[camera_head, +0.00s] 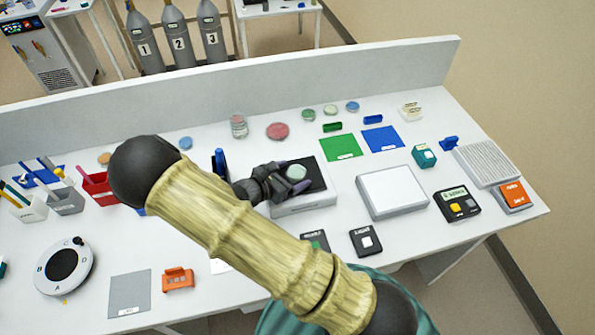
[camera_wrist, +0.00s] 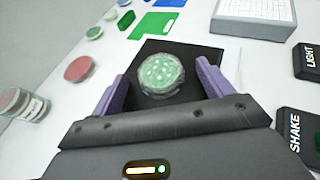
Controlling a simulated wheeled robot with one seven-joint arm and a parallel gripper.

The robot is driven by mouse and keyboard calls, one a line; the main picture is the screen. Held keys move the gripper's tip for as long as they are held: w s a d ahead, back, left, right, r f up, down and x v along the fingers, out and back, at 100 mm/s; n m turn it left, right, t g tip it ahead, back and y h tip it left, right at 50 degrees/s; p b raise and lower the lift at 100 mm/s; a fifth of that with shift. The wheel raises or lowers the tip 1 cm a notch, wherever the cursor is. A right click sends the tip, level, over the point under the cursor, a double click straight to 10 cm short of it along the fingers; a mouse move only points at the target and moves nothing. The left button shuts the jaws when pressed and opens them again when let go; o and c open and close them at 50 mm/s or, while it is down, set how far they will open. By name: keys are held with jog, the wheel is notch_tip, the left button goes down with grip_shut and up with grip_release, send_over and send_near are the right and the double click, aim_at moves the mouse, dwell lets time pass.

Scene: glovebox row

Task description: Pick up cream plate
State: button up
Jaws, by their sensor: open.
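A small round covered dish (camera_wrist: 160,76) with green filling and pale spots sits on the black top (camera_wrist: 207,59) of a low white device. It also shows as a pale green dish in the head view (camera_head: 297,172). My gripper (camera_wrist: 162,72) is open, with one purple finger on each side of this dish. Gaps show between the fingers and the dish, and I cannot tell the height of the fingertips over it. In the head view my gripper (camera_head: 291,175) is at the left of the dish.
A red dish (camera_head: 277,131) and a stack of clear dishes (camera_head: 239,125) stand behind. Smaller green (camera_head: 308,114) and blue (camera_head: 352,106) dishes lie further back. A green mat (camera_head: 340,147), a blue mat (camera_head: 382,139) and a white box (camera_head: 391,191) are to the right.

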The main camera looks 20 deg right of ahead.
jog(key=shift+c, duration=0.5)
jog(key=c, duration=1)
jog(key=shift+c, duration=0.2)
notch_tip(320, 180, up, 10)
jog(key=b, duration=0.1)
